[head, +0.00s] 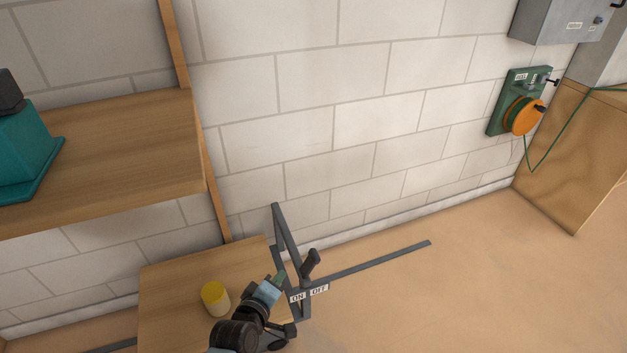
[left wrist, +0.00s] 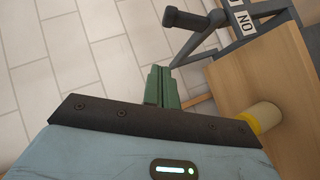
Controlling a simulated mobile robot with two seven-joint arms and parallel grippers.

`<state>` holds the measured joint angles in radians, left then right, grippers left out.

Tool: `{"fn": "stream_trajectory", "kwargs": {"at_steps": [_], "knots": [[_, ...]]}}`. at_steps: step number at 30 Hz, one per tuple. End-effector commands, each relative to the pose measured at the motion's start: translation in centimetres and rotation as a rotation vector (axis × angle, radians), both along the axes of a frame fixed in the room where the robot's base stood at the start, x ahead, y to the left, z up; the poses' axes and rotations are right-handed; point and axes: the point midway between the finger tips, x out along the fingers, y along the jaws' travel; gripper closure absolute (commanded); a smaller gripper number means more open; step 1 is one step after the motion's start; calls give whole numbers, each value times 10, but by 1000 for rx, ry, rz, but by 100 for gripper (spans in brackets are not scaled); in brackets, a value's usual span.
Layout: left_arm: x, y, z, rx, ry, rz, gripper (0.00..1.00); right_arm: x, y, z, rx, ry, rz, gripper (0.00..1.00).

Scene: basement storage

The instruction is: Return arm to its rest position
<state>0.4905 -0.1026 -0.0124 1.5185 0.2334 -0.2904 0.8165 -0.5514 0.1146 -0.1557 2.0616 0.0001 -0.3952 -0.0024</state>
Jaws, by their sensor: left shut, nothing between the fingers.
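My left gripper (head: 280,277) shows in the head view at the lower middle, with a pale blue body and green fingers. In the left wrist view its green fingers (left wrist: 162,87) are pressed together with nothing between them. Beside it stands a grey metal lever frame with a dark handle (head: 311,262) and white ON and OFF labels (head: 308,293). In the left wrist view the handle (left wrist: 185,19) is just beyond the fingertips, seemingly apart from them. My right gripper is in neither view.
A yellow cylinder (head: 215,299) stands on the low wooden surface (head: 172,285) left of my gripper. A wooden shelf (head: 120,160) with a teal object (head: 27,145) is above left. A green-and-orange reel (head: 521,115) hangs on the block wall. Floor at right is clear.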

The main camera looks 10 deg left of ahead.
Motion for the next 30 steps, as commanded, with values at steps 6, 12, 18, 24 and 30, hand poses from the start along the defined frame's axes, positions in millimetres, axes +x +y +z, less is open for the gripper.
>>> {"fn": "stream_trajectory", "kwargs": {"at_steps": [6,12,18,24,30], "knots": [[-23,3,-15,57,28,-23,100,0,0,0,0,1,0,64],[-116,11,-62,284,133,-140,100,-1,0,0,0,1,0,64],[-228,14,-91,532,239,-326,100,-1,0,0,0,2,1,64],[-328,13,-96,728,320,-531,100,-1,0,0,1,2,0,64],[-398,11,-88,844,366,-694,100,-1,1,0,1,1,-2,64]]}}
